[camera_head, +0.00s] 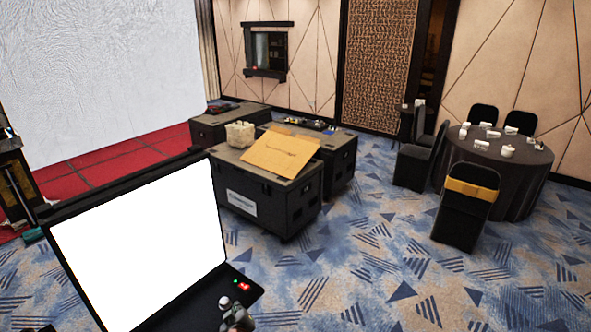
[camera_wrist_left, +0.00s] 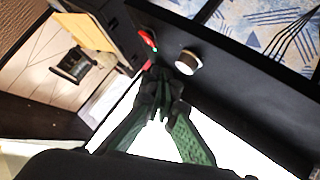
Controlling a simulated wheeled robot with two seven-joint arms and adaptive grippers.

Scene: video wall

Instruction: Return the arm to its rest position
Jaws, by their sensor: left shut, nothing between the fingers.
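My left gripper (camera_head: 238,319) shows only in part at the bottom edge of the head view, over the black console. Its green-padded fingers (camera_wrist_left: 160,100) come together in the left wrist view, shut with nothing between them. The console has a large blank white screen (camera_head: 145,240). A lit red switch (camera_head: 243,286) is on the console's lower right panel, with a small green light beside it. A round pale-topped knob (camera_head: 225,301) is just by the gripper; in the left wrist view the knob (camera_wrist_left: 187,62) is apart from the fingertips. My right gripper is not seen.
Black flight cases (camera_head: 255,203) stand beyond the console, with a cardboard piece (camera_head: 280,153) on top. A round table (camera_head: 500,160) with dark chairs is at the right. A large white wall panel (camera_head: 100,80) is behind a red platform (camera_head: 120,160). Patterned carpet (camera_head: 390,270) is clear at lower right.

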